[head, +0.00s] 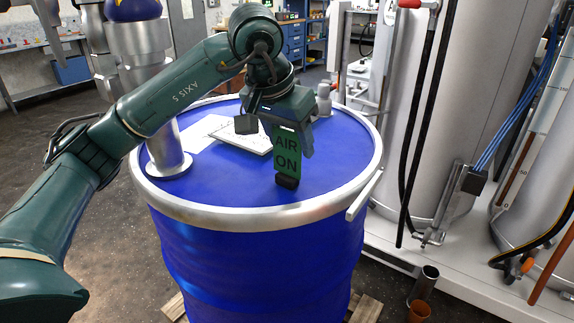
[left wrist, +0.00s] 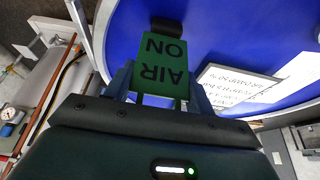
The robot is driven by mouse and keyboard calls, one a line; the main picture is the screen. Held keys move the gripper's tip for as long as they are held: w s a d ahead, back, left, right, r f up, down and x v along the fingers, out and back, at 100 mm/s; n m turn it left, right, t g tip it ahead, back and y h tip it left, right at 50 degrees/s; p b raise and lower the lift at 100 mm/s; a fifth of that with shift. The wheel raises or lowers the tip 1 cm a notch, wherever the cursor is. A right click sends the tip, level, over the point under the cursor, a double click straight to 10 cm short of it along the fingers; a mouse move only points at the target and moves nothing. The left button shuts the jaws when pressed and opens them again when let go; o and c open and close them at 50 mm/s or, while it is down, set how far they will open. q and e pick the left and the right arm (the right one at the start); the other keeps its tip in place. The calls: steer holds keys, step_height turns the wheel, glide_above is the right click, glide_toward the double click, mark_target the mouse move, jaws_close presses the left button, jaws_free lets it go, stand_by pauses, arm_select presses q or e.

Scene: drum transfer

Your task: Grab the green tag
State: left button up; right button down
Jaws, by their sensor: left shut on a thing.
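The green tag (head: 286,148) reads "AIR ON" and hangs upright between the fingers of my left gripper (head: 277,122), above the blue drum lid. A black piece (head: 287,181) sits at the tag's lower end. In the left wrist view the tag (left wrist: 164,62) stands out from between the two fingers (left wrist: 160,88), its text upside down. The left gripper is shut on the tag. Whether the tag's lower end touches the lid, I cannot tell. My right gripper is not in view.
The blue drum (head: 262,262) with a silver rim stands on a wooden pallet (head: 366,308). White papers (head: 244,137) and a metal fitting (head: 168,150) are on its lid. Tall grey tanks (head: 450,90) with hoses stand at right.

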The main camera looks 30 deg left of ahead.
arm_select(q)
steer(key=shift+c, duration=0.8)
steer(key=shift+r, duration=0.1)
